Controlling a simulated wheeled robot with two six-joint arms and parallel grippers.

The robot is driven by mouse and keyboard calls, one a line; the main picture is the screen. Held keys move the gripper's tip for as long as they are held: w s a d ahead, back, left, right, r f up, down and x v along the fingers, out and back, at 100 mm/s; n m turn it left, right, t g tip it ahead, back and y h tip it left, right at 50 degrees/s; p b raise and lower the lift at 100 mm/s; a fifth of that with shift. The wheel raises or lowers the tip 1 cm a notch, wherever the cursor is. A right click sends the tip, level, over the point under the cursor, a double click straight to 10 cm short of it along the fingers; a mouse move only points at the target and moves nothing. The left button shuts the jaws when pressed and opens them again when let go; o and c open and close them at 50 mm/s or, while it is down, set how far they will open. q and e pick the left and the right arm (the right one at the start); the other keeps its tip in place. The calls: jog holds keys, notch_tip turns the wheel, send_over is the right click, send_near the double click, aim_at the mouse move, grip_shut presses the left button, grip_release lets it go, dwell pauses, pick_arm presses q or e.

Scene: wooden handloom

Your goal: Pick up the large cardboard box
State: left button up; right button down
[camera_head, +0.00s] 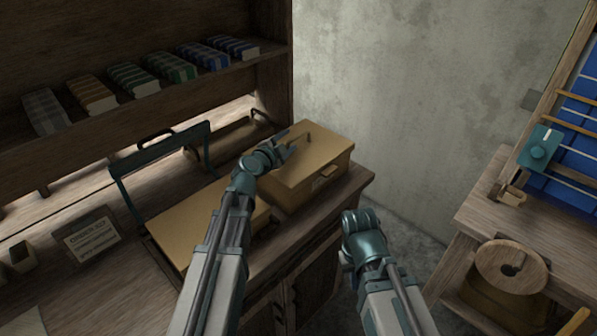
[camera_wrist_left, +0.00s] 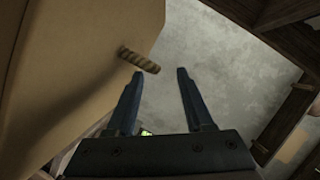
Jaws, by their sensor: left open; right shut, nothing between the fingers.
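A large tan cardboard box (camera_head: 318,178) with a lid stands at the right end of the wooden counter. A second, lower tan box (camera_head: 178,232) lies to its left. My left gripper (camera_head: 287,147) is over the lid of the right-hand box, close to a handle there. In the left wrist view its fingers (camera_wrist_left: 160,78) are open and empty. A tan box face (camera_wrist_left: 75,75) with a short rope handle (camera_wrist_left: 138,60) shows there, the handle just ahead of the left fingertip. My right gripper (camera_head: 347,262) hangs right of the counter, its fingers mostly hidden.
A teal metal frame (camera_head: 160,160) stands by the lower box. A shelf with several folded cloths (camera_head: 135,78) is above the counter. The loom with blue threads (camera_head: 570,140) and a wooden bench (camera_head: 520,230) stand at right. Floor is free between counter and bench.

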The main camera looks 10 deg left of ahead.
aim_at(294, 139)
pick_arm(q)
jog(key=shift+d+f+b+x, duration=0.15)
jog(key=shift+b+x, duration=0.2)
jog(key=shift+x, duration=1.1)
jog(key=shift+d+f+b+x, duration=0.1)
jog(key=shift+b+x, duration=0.25)
jog(key=shift+x, duration=1.1)
jog(key=shift+s, duration=0.25)
grip_shut()
